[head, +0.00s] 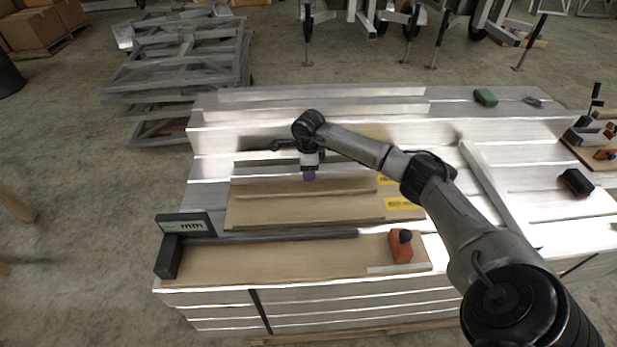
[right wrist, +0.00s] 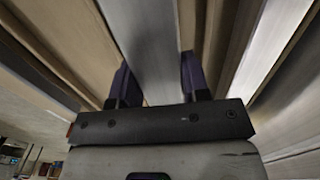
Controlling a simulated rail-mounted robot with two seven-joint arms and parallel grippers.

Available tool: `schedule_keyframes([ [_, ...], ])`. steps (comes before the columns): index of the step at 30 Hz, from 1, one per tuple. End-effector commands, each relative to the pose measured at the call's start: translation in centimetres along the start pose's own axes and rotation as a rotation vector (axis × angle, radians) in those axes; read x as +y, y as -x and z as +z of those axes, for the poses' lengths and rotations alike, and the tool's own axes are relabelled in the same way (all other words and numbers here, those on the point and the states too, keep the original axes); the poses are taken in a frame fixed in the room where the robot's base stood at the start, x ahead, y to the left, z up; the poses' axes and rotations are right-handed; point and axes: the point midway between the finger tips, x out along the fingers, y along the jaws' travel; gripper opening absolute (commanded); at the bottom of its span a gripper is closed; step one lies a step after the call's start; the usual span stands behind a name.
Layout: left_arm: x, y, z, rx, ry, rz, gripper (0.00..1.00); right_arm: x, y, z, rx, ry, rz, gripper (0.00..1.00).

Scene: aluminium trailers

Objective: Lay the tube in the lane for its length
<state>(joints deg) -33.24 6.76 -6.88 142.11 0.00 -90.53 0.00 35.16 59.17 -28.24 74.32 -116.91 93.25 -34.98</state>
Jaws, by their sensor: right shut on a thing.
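My right gripper (head: 309,177) points down over the back part of a brown board with yellow labels (head: 300,212). Its fingers are shut on a grey metal tube, whose long flat face (right wrist: 147,45) shows between the fingers in the right wrist view, where the gripper (right wrist: 155,85) also shows. In the head view I cannot clearly make out the held tube under the gripper. Brown strips and narrow channels run alongside it in the wrist view. Whether the tube touches the bottom of a lane cannot be told. My left gripper is not in view.
A front board (head: 300,262) carries a black gauge with an mm display (head: 187,225), a long dark grey bar (head: 280,238) and an orange block (head: 400,247). A green block (head: 486,97) and a black block (head: 576,182) lie on the aluminium bench. Stacked frames (head: 180,65) stand back left.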

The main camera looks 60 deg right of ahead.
Motion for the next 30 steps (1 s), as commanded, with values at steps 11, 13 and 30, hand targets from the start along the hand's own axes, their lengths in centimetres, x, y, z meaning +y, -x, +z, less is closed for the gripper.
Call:
schedule_keyframes([
  [11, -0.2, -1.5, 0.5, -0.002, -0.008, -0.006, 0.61, 0.0, -2.6, 0.0, -0.002, -0.001, -0.001, 0.0],
  [13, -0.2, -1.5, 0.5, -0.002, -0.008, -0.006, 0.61, 0.0, -2.6, 0.0, -0.002, 0.0, -0.001, 0.0],
  [30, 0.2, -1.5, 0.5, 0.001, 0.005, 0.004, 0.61, 0.0, -3.0, 0.0, -0.001, 0.0, 0.001, 0.68],
])
